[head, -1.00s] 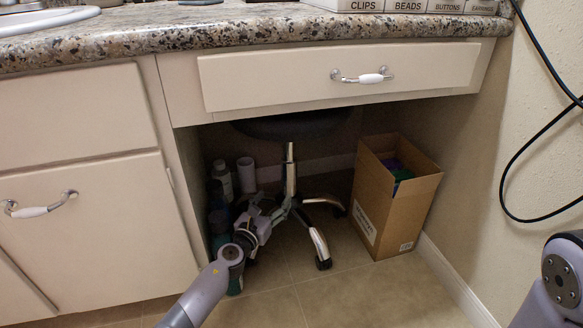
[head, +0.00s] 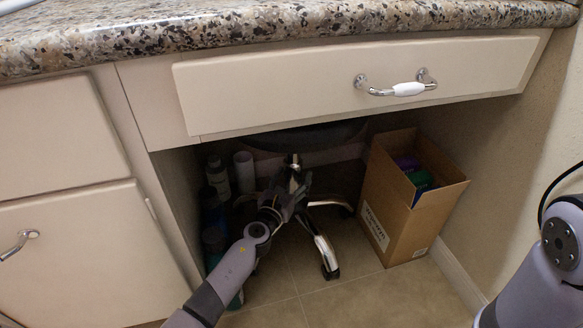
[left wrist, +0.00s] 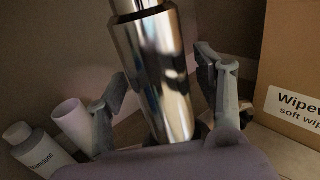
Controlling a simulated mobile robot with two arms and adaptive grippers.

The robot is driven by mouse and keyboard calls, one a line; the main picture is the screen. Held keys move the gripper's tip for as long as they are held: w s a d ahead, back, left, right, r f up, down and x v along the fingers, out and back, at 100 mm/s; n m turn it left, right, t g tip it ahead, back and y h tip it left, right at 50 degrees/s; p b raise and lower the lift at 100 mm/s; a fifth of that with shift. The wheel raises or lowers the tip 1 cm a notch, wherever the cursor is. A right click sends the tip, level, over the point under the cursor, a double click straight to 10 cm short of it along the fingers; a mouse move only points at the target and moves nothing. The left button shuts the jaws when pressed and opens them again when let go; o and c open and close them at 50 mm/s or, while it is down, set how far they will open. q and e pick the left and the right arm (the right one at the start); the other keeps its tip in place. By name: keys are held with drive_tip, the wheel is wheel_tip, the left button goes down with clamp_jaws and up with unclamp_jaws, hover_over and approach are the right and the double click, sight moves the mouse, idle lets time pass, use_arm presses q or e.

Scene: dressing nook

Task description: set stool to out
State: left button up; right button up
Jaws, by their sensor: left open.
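The stool (head: 319,239) stands in the kneehole under the counter. Its dark seat (head: 290,138) is partly hidden behind the drawer front, and its chrome legs end in dark casters. My left gripper (head: 290,188) is at the stool's central column, below the seat. In the left wrist view the chrome column (left wrist: 155,75) rises between the two open fingers of my left gripper (left wrist: 165,95), with gaps showing on both sides. Of my right arm, only a link shows at the right edge of the head view; its gripper is out of frame.
An open cardboard box (head: 401,210) stands right of the stool. Several bottles, one white (head: 218,178), and a white cylinder (head: 245,172) stand at the left. A drawer (head: 350,85) and granite counter (head: 280,30) hang above. Tiled floor (head: 360,300) in front is clear.

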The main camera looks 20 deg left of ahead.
use_arm(q)
drive_tip(key=shift+w, duration=0.15)
clamp_jaws()
idle(0.9)
